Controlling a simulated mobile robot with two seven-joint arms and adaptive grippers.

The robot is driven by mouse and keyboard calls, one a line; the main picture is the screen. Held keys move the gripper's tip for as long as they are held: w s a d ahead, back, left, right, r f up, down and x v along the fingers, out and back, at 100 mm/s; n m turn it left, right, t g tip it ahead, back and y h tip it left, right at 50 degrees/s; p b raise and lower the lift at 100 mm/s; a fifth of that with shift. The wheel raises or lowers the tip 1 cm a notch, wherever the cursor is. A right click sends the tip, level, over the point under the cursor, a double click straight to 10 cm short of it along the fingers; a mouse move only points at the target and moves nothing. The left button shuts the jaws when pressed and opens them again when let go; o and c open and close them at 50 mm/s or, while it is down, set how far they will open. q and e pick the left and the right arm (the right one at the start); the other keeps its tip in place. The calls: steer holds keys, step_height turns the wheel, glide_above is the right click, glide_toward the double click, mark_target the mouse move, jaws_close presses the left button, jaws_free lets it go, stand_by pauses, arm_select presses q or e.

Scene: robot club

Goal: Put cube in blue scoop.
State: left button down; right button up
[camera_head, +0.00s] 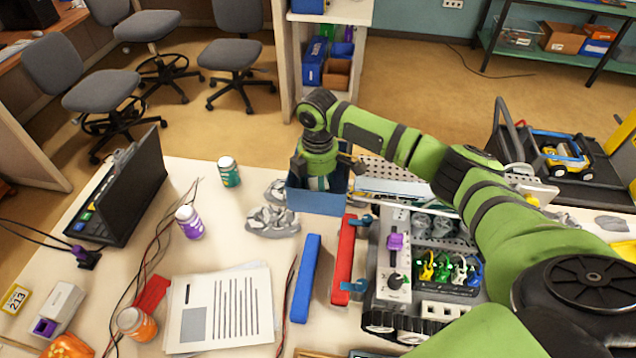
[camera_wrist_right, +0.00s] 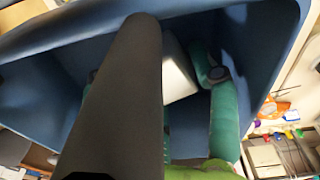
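The blue scoop (camera_head: 318,200) stands at the far edge of the table, and its blue walls also fill much of the right wrist view (camera_wrist_right: 262,35). A whitish cube (camera_wrist_right: 178,75) shows within the scoop's walls in the right wrist view, partly hidden behind a dark finger. I cannot tell whether the cube touches the scoop's floor. My left gripper is not in view.
A red bar (camera_head: 345,260) and a blue bar (camera_head: 305,278) lie in front of the scoop. A tracked robot (camera_head: 400,318) stands to the right. Papers (camera_head: 220,310) cover the front.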

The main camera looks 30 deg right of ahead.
steer(key=shift+r, duration=0.1)
step_height(320, 180, up, 12)
steer(key=b, duration=0.4)
steer(key=shift+b, duration=0.35)
